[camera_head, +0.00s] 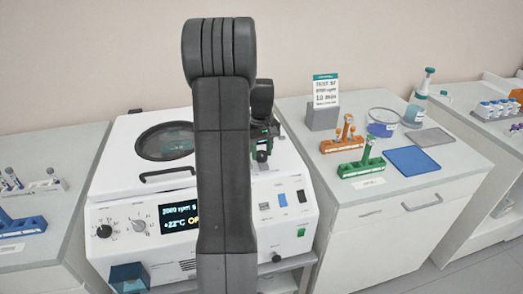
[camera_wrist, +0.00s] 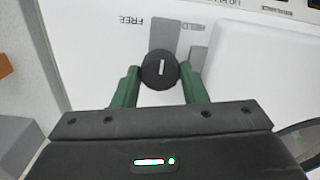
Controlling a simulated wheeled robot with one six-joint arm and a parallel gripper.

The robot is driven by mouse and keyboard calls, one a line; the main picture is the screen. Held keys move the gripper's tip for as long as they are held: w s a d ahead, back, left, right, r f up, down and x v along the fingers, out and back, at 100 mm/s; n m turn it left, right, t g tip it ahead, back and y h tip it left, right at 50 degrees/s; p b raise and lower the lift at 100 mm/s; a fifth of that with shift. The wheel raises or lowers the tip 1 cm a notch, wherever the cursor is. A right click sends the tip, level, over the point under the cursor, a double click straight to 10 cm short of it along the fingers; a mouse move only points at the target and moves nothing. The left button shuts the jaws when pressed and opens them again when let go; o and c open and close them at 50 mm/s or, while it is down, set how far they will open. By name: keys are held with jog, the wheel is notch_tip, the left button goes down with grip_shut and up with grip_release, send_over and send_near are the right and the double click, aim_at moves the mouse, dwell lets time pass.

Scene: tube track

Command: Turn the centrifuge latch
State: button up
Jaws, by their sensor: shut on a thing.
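The latch is a round black knob (camera_wrist: 160,71) with a short white line, on the white top of the centrifuge (camera_head: 120,184). In the wrist view the line runs nearly straight up and down. The word FREE (camera_wrist: 131,20) shows upside down at its upper left, and a partly covered word like HELD (camera_wrist: 200,27) at its upper right. My gripper (camera_wrist: 160,84) is shut on the knob, a green finger on each side. In the head view my gripper (camera_head: 262,150) is at the centrifuge's right side, and my arm hides the knob.
The centrifuge lid has a round window (camera_head: 165,141) and a black handle (camera_head: 167,174). The front has a lit display (camera_head: 180,217) and dials. The right bench holds a green rack (camera_head: 362,168), an orange rack (camera_head: 342,145), a blue mat (camera_head: 413,160) and a sign (camera_head: 325,90).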

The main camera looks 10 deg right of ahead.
aim_at(262, 154)
jog(key=shift+n, duration=0.3)
jog(key=o, duration=1)
jog(key=shift+r, duration=0.1)
notch_tip(262, 154, up, 14)
jog(key=shift+f+b, duration=0.15)
jog(key=shift+b, duration=0.2)
jog(key=shift+f, duration=0.1)
notch_tip(262, 154, down, 14)
jog(key=shift+r+p, duration=0.15)
jog(key=shift+p, duration=0.2)
